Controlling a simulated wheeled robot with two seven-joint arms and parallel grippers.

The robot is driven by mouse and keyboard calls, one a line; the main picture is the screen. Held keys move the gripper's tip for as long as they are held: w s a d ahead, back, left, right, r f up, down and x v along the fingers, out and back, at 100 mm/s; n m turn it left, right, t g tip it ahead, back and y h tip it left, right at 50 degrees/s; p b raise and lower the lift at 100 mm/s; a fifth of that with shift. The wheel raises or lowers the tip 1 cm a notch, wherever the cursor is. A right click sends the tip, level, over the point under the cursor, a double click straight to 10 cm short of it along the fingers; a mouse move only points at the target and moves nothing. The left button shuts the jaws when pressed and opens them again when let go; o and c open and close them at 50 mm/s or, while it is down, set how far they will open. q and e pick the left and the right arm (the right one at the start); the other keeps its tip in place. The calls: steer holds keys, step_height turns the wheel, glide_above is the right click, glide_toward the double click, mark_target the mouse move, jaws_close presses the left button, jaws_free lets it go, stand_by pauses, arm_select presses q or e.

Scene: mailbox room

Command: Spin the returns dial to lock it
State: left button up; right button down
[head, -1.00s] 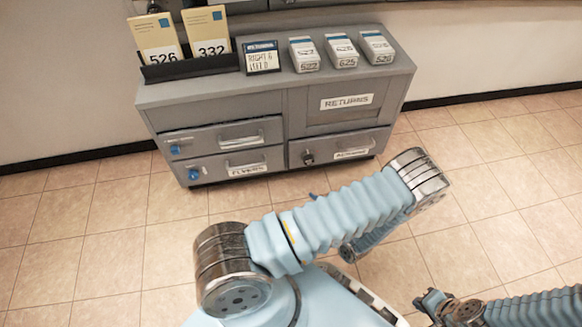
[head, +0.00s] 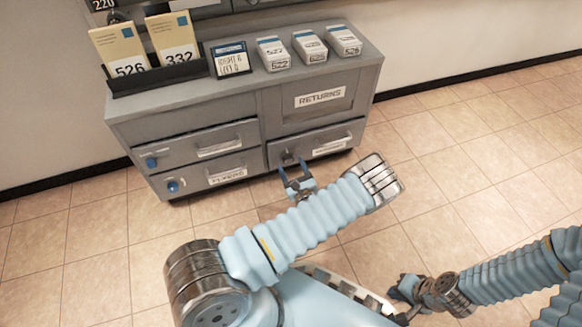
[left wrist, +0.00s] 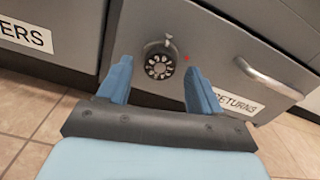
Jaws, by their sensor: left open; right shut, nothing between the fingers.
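The returns dial (head: 288,158) is a dark round knob on the left of the lower right drawer (head: 335,140). In the left wrist view the dial (left wrist: 160,66) shows a pale ring of holes and a small metal tab on top. A red mark (left wrist: 186,58) is on the drawer face to its right. My left gripper (head: 294,170) is open and empty in front of the dial. In the left wrist view its fingers (left wrist: 158,72) frame the dial left and right; contact is not visible. My right gripper (head: 398,296) is shut and empty, low at the right over the floor.
The drawer handle (left wrist: 268,80) is right of the dial. Cards and boxes (head: 310,45) stand on top. Tiled floor is clear.

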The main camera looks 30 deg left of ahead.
arm_select(q)
steer(key=shift+w+a, duration=0.35)
steer(key=shift+a, duration=0.1)
steer(key=c, duration=1.1)
steer(key=shift+o, duration=0.2)
steer(key=shift+m, duration=0.4)
